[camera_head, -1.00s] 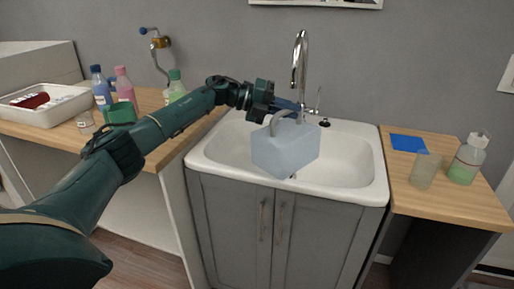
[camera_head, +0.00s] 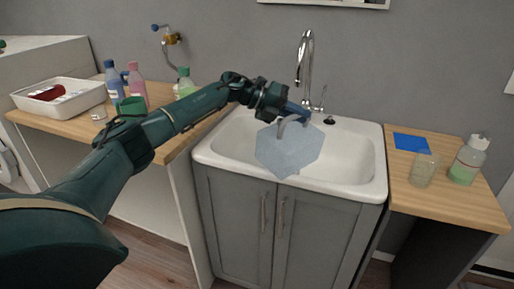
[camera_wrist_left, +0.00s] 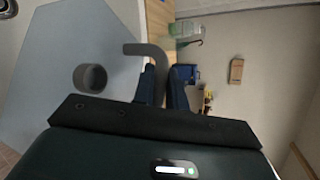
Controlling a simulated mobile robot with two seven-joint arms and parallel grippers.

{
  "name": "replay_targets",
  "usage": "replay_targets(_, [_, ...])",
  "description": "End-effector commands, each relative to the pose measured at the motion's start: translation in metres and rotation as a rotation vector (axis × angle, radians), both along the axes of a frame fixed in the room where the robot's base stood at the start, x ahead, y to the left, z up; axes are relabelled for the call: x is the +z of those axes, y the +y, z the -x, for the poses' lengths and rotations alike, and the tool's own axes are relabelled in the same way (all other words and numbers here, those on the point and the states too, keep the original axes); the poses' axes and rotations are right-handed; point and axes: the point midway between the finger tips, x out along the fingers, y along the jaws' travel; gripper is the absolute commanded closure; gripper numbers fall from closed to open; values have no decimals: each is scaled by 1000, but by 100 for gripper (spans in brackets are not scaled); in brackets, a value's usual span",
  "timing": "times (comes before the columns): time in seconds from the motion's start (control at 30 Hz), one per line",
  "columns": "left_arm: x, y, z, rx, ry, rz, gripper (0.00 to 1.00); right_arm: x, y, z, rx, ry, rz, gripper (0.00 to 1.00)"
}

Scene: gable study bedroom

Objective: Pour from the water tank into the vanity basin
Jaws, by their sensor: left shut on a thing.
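The water tank (camera_head: 288,152) is a translucent pale blue block with a grey handle. It is over the white vanity basin (camera_head: 352,176) and tilted, its outline now six-sided. My left gripper (camera_head: 297,112) is shut on the tank's handle. In the left wrist view, the blue fingers (camera_wrist_left: 162,88) close around the grey handle, and the tank (camera_wrist_left: 75,75) fills the left side with a round dark grey spout or cap on its face. No stream of water can be made out. My right gripper is not in view.
A chrome faucet (camera_head: 304,70) stands behind the basin, close to my left gripper. The right counter (camera_head: 445,200) holds a blue mat, a cup (camera_head: 423,170) and a soap bottle (camera_head: 468,160). The left counter holds a white tray (camera_head: 75,105) and several bottles.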

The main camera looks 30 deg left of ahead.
Motion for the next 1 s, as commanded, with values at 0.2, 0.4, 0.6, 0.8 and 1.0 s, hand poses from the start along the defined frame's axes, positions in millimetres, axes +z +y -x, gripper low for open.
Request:
replay_targets(0.2, [17,0,0,0,-3,2,100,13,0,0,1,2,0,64])
replay_targets(0.4, [38,0,0,0,-1,2,100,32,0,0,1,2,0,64])
replay_targets(0.6, [52,0,0,-1,-1,2,100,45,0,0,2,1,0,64])
replay_targets(0.8, [51,0,0,-1,-1,2,100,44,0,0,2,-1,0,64])
replay_targets(1.0, [46,-15,-1,-10,0,2,100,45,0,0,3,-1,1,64])
